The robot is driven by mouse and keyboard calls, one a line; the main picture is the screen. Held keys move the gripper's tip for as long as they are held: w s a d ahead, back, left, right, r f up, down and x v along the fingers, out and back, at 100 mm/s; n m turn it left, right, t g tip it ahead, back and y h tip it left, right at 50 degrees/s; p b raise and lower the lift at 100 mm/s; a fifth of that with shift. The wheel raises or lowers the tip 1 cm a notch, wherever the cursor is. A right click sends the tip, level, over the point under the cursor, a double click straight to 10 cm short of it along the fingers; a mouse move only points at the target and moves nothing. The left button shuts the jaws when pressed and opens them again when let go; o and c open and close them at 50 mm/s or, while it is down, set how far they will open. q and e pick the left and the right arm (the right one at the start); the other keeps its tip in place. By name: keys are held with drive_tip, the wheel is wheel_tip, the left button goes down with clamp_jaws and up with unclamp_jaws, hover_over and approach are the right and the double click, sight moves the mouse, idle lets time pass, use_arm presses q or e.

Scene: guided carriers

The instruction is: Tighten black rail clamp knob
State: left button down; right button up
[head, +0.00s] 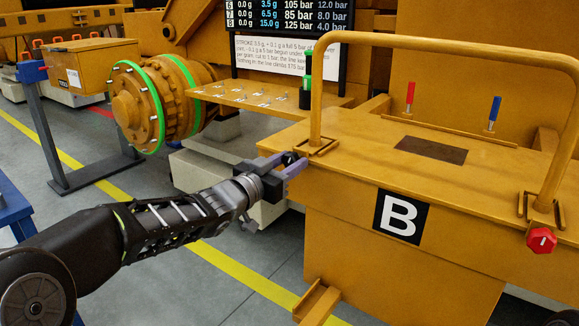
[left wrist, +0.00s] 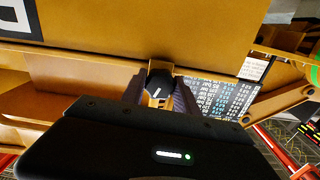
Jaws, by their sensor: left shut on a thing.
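The black rail clamp knob (left wrist: 158,86) has a white pointer line and sits at the edge of the orange carrier, between the two fingers of my left gripper (left wrist: 160,98) in the left wrist view. In the head view the left gripper (head: 286,165) reaches the near left corner of the carrier marked B (head: 340,262), beside the foot of a rail. Its purple fingers are shut on the black knob (head: 290,158), which they mostly hide there. My right gripper is not in view.
A tall orange rail (head: 316,80) rises just beyond the left gripper. A red knob (head: 541,240) is on the carrier's right side. Red (head: 409,95) and blue (head: 494,110) handles stand on its top. A perforated orange shelf (head: 262,97) lies behind. Floor is open at left.

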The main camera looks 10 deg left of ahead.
use_arm(q)
drive_tip(key=m+b, duration=0.3)
drive_tip(key=m, duration=0.2)
drive_tip(key=shift+f, duration=0.15)
drive_tip(key=m+b, duration=0.2)
drive_tip(key=m, duration=0.4)
drive_tip(key=shift+a+b, duration=0.1)
drive_tip(key=shift+b, duration=0.3)
drive_tip(key=m+b, duration=0.2)
drive_tip(key=m, duration=0.3)
drive_tip(key=shift+m+b, duration=0.9)
drive_tip(key=shift+m, duration=1.4)
drive_tip(key=c, duration=0.9)
unclamp_jaws()
drive_tip(key=shift+r, duration=0.2)
drive_tip(key=shift+s, duration=0.1)
